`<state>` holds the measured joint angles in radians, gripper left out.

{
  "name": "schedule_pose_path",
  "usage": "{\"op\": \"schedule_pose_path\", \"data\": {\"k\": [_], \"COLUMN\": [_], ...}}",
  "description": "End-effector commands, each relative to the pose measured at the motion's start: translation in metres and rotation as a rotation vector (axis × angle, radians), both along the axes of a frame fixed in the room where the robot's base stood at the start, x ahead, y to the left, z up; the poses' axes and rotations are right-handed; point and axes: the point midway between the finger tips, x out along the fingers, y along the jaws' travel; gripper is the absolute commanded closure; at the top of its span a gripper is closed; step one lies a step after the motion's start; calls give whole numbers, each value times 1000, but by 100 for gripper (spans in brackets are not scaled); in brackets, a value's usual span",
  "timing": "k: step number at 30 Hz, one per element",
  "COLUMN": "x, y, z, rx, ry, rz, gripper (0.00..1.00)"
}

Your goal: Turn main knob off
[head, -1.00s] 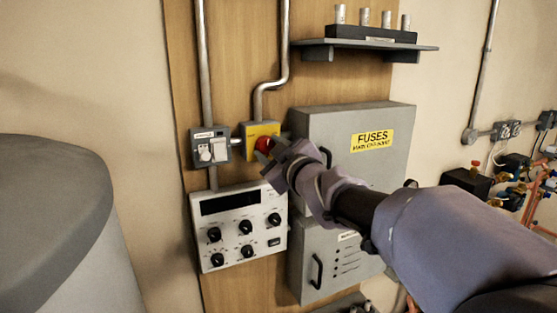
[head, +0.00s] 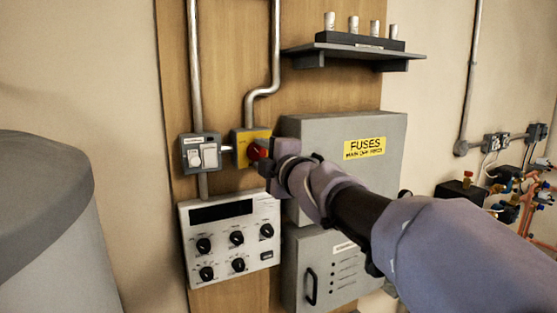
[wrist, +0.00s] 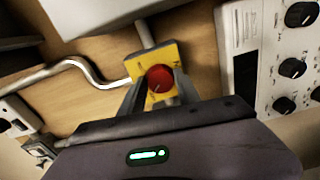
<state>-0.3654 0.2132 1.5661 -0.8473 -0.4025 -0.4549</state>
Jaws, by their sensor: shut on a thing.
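The main knob is a round red knob (head: 257,150) on a yellow switch box (head: 241,153) fixed to the wooden board. In the wrist view the red knob (wrist: 160,78) sits between my two fingers, on the yellow plate (wrist: 137,66). My gripper (wrist: 159,90) is shut on the red knob, with one finger on each side of it. In the head view my gripper (head: 268,160) covers the right part of the knob. The markings around the knob are too small to read.
A grey switch box (head: 202,152) is left of the knob. A white control panel (head: 228,240) with several black knobs is below. The grey fuse box (head: 330,130) stands out close on the right. A shelf (head: 352,53) is above, and a grey tank (head: 40,230) is at left.

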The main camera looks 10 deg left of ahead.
Motion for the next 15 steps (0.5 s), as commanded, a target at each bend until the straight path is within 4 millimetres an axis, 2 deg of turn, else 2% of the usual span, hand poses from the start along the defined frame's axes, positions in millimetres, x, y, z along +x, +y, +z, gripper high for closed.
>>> {"op": "schedule_pose_path", "data": {"k": [15], "x": [0], "y": [0], "z": [1], "rx": [-87], "ry": [-67], "rz": [0], "gripper": [100]}}
